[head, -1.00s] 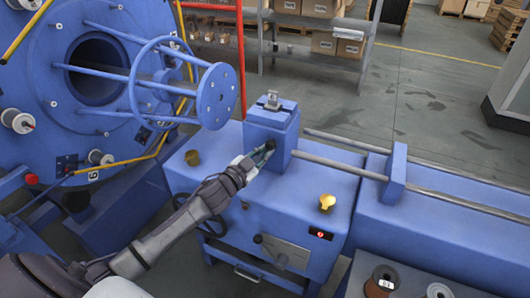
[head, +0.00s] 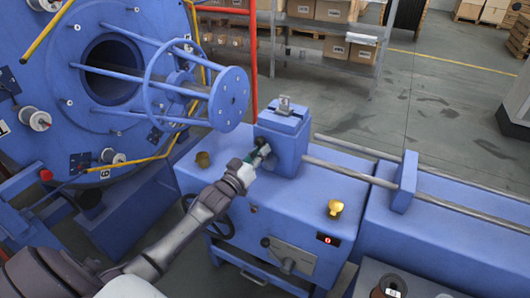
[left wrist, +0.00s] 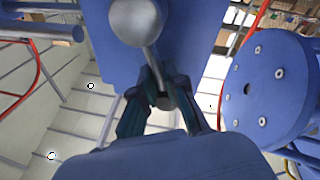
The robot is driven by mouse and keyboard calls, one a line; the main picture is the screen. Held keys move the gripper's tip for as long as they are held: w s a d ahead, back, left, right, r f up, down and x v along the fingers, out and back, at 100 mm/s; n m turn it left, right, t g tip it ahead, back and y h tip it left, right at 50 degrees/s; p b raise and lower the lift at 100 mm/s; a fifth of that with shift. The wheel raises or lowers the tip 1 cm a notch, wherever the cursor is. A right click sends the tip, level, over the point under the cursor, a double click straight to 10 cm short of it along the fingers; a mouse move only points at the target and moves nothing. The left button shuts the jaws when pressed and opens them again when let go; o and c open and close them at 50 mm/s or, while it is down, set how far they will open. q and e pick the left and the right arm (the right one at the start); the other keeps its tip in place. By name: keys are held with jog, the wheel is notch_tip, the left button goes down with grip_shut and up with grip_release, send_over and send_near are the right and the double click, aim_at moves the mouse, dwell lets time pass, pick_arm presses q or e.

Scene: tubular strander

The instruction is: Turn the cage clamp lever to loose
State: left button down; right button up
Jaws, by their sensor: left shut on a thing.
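The cage clamp lever (head: 262,143) is a short lever with a dark end on the left side of the blue clamp block (head: 285,140). In the left wrist view, a grey ball (left wrist: 135,20) with a thin rod shows at the top, the rod running down to between my fingertips. My left gripper (head: 258,155) is at the lever, and in the left wrist view (left wrist: 160,92) its fingers are closed on the lever's end. The fingers partly hide the lever in the head view. My right gripper is not in view.
The blue flanged cage (head: 228,98) stands close to the left of the block. Another dark-knobbed lever (head: 266,242) is on the cabinet front. Guide rails (head: 345,172) run off to the right.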

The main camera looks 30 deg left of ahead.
pick_arm(q)
jog(key=shift+a+r+n+t+y, duration=0.3)
jog(key=shift+a+r+n+y, duration=0.25)
jog(key=shift+n, duration=0.55)
jog(key=shift+a, duration=0.15)
jog(key=c, duration=1.2)
grip_release()
jog(key=shift+a+f, duration=0.1)
jog(key=shift+f, duration=0.05)
jog(key=v, duration=1.2)
jog(key=shift+s, duration=0.15)
